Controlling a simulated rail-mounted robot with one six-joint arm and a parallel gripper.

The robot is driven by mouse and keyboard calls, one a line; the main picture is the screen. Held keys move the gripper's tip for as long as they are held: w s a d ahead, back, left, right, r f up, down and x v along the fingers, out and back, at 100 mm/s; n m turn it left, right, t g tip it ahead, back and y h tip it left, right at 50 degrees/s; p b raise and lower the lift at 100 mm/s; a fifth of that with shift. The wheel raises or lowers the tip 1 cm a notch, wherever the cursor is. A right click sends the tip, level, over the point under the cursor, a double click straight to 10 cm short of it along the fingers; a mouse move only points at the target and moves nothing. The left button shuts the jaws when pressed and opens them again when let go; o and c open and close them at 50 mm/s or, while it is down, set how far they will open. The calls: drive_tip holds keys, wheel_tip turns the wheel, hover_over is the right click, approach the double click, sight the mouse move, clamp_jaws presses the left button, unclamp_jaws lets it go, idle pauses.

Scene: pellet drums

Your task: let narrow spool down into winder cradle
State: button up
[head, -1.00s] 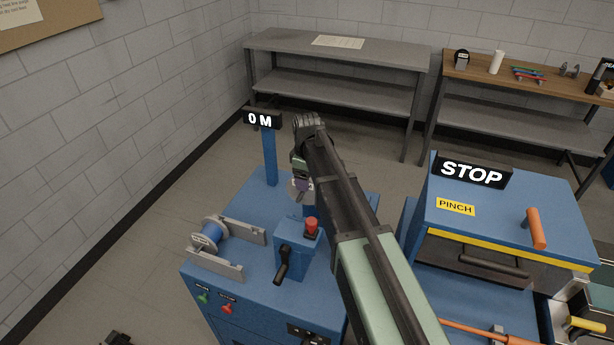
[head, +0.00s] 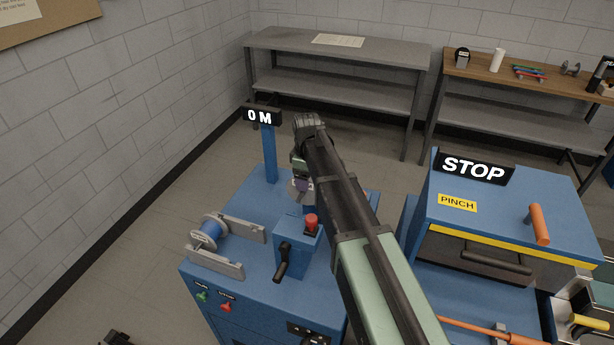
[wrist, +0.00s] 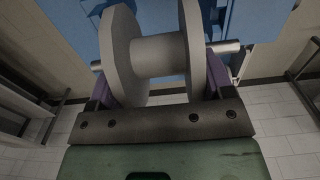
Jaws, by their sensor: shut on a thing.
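The narrow spool (wrist: 160,55) is pale grey, with an empty-looking hub between two round flanges and a metal axle sticking out both sides. My gripper (wrist: 158,88) is shut on it, with a purple finger at each side. In the head view my gripper (head: 301,184) hangs over the back of the blue winder (head: 250,205), and my arm hides most of the held spool. Whether the held spool touches anything below is hidden.
A post with a "0 M" display (head: 259,116) rises just left of my gripper. A box with a red button (head: 311,221) and black crank (head: 282,264) stands in front. A blue machine with a "STOP" sign (head: 474,170) is to the right. Grey shelving (head: 340,50) stands behind.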

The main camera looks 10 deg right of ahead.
wheel_tip(320, 180, down, 7)
drive_tip(key=b, duration=0.6)
drive_tip(key=shift+b, duration=0.3)
idle(1.4)
drive_tip(key=o, duration=1)
drive_tip(key=shift+r, duration=0.1)
drive_tip(key=shift+o, duration=0.2)
wheel_tip(320, 180, up, 11)
drive_tip(key=p, duration=1.1)
drive_tip(key=shift+r, duration=0.1)
drive_tip(key=shift+f, duration=0.2)
